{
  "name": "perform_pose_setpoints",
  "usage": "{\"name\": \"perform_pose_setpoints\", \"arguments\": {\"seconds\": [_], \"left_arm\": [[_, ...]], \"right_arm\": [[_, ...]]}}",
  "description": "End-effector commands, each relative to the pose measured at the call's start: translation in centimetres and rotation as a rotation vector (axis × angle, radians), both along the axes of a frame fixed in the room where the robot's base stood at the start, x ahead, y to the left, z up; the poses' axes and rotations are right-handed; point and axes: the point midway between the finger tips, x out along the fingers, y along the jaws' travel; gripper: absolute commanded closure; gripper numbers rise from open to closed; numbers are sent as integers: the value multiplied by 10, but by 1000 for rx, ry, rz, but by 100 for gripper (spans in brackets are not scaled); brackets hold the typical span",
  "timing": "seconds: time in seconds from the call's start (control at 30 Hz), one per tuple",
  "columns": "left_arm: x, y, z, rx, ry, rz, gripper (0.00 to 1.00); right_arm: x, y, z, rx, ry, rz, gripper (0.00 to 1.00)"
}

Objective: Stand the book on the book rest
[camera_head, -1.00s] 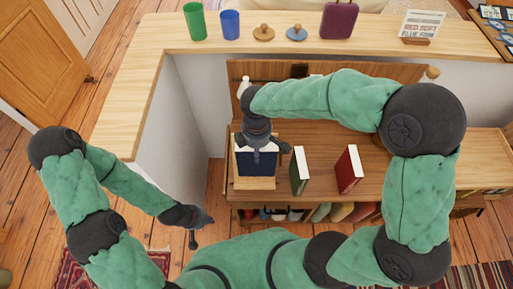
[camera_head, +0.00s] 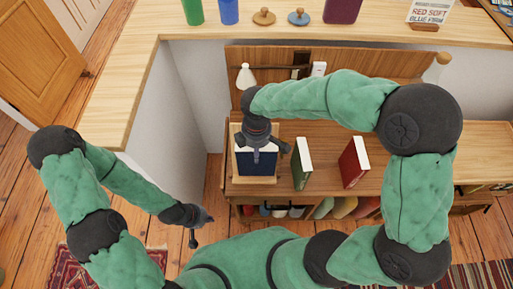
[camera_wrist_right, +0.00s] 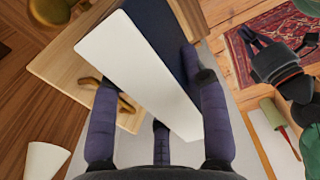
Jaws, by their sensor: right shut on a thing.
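A dark blue book (camera_head: 256,164) with white pages is held by my right gripper (camera_head: 264,147) from above. In the right wrist view the white page block (camera_wrist_right: 140,75) lies between the purple fingers of the gripper (camera_wrist_right: 158,108), beside the dark cover. The wooden book rest (camera_head: 242,174) stands behind and under the book on the desk; its pale board shows in the wrist view (camera_wrist_right: 65,72). I cannot tell whether the book touches its ledge. My left gripper (camera_head: 204,228) hangs open and empty left of the desk; it also shows in the wrist view (camera_wrist_right: 262,45).
A green book (camera_head: 302,163) and a red book (camera_head: 354,162) stand upright on the desk (camera_head: 325,180) to the right. Books fill the shelf below.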

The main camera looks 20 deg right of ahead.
Motion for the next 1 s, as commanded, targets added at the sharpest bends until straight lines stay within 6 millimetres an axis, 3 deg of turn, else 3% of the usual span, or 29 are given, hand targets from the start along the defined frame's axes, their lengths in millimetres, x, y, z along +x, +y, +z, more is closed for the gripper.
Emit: {"name": "perform_pose_setpoints", "arguments": {"seconds": [0.5,0.9,0.93,1.0], "left_arm": [[0,0,-19,0,0,0,100],[0,0,-21,0,0,0,100],[0,0,-21,0,0,0,100],[0,0,-21,0,0,0,100]], "right_arm": [[1,0,-34,0,-2,0,100],[1,0,-37,0,-2,0,100],[1,0,-37,0,-2,0,50],[1,0,-37,0,-2,0,30]]}}
